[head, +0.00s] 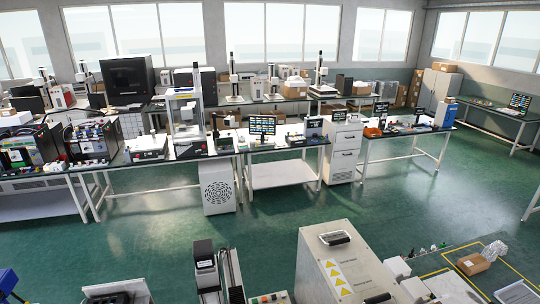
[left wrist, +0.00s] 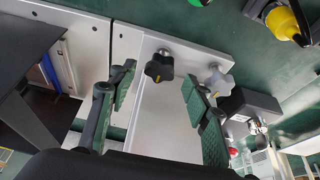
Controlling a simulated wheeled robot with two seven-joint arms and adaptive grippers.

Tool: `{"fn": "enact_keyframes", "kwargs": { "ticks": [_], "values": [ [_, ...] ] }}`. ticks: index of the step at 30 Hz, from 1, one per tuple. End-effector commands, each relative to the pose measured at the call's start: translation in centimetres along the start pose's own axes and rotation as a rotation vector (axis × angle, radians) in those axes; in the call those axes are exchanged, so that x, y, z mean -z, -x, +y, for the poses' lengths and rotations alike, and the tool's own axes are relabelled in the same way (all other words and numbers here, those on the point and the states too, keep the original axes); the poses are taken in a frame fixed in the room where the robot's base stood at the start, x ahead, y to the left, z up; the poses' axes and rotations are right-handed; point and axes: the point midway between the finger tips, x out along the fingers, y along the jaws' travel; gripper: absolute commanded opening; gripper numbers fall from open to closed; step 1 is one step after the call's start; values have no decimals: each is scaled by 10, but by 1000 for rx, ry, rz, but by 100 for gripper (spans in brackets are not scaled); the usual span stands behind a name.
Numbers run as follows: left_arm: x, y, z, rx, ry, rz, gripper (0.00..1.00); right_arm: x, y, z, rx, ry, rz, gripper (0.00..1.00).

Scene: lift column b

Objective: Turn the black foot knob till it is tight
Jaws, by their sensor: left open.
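The black foot knob (left wrist: 159,67) shows in the left wrist view, on a pale plate. It is lobed and has a small yellow mark on it. My left gripper (left wrist: 157,78) is open, with one green-padded finger to each side of the knob in the picture. I see no contact between the fingers and the knob. A similar light grey knob (left wrist: 218,80) is to the right, beyond the right finger. I cannot make out the black knob in the head view, and my right gripper is not in view.
In the left wrist view, a yellow-topped black part (left wrist: 284,22) is at upper right and a black box (left wrist: 250,104) is below it. In the head view, a grey cabinet with a handle (head: 345,262) stands in front; open green floor (head: 280,215) lies behind it.

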Motion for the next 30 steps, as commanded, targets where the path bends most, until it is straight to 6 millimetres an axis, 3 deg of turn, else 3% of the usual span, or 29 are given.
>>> {"fn": "enact_keyframes", "kwargs": {
  "ticks": [9, 15, 30],
  "values": [
    [13, 32, 0, 0, 1, 1, 45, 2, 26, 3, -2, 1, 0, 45],
    [19, 47, 0, 0, 0, 1, 45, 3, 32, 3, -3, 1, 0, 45],
    [24, 55, -7, 11, 18, 7, 45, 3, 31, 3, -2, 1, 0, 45]
  ]
}}
